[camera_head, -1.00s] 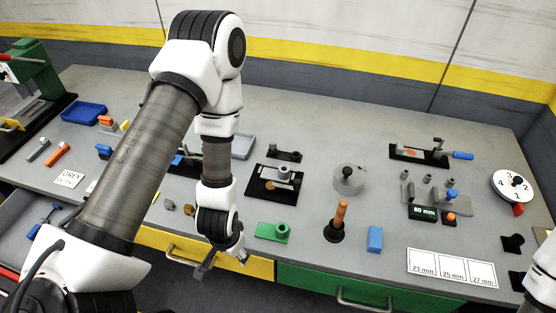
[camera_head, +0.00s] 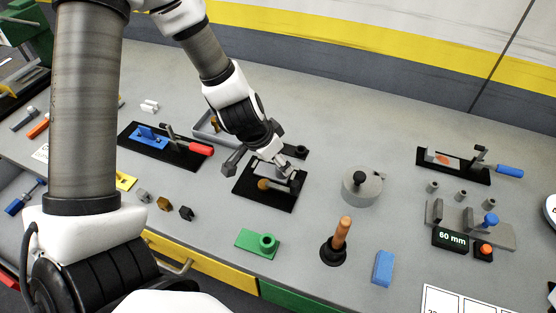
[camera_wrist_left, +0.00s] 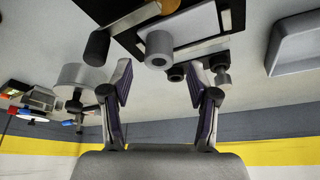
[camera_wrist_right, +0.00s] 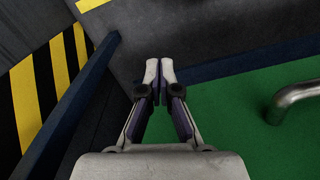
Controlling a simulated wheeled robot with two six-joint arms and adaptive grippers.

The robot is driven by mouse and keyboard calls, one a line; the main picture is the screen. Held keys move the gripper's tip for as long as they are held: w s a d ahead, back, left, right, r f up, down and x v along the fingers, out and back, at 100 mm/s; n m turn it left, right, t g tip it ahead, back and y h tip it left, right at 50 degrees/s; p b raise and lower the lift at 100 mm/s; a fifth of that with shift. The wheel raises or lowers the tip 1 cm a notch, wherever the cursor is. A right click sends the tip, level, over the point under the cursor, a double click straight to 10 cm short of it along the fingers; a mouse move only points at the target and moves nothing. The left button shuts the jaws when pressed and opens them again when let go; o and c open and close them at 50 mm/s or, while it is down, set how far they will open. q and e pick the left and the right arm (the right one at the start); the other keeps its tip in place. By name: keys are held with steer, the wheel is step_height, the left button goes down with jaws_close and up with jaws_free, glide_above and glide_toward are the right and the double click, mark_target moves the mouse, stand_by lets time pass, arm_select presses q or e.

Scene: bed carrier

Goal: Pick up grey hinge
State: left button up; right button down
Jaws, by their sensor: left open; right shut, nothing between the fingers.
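A small grey block (camera_head: 143,195), which looks like the grey hinge, lies near the table's front edge, left of a brown piece (camera_head: 165,203) and a black piece (camera_head: 187,212) of similar size. My left gripper (camera_head: 258,165) is open, to the right of these pieces, over the black plate (camera_head: 284,203) of a fixture. In the left wrist view, the open fingers (camera_wrist_left: 160,80) have nothing between them; a grey cylinder (camera_wrist_left: 159,45) shows beyond the tips. My right gripper (camera_wrist_right: 159,72) is shut and empty, in front of a green drawer.
A red-handled clamp (camera_head: 200,149) on a black plate stands behind the small pieces. A green block (camera_head: 257,242), a wooden-handled tool (camera_head: 340,235), a blue block (camera_head: 383,268) and a grey round part (camera_head: 361,186) stand to the right. A grey tray (camera_wrist_left: 300,42) is near the left gripper.

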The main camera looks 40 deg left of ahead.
mark_target(273, 168)
arm_select(q)
steer(key=x, duration=0.1)
steer(key=b+x, duration=0.2)
steer(key=shift+s+f, duration=0.15)
steer(key=shift+f, duration=0.3)
steer(key=shift+w+f+b, duration=0.15)
steer(key=shift+w+b, duration=0.1)
steer(key=shift+b, duration=0.05)
steer(key=shift+d, duration=0.1)
arm_select(e)
step_height(273, 168, down, 4)
steer(key=shift+w+r, duration=0.1)
steer(key=shift+r, duration=0.15)
arm_select(q)
steer(key=shift+s, duration=0.1)
jaws_close()
steer(key=shift+r, duration=0.3)
arm_select(e)
steer(key=shift+r, duration=0.1)
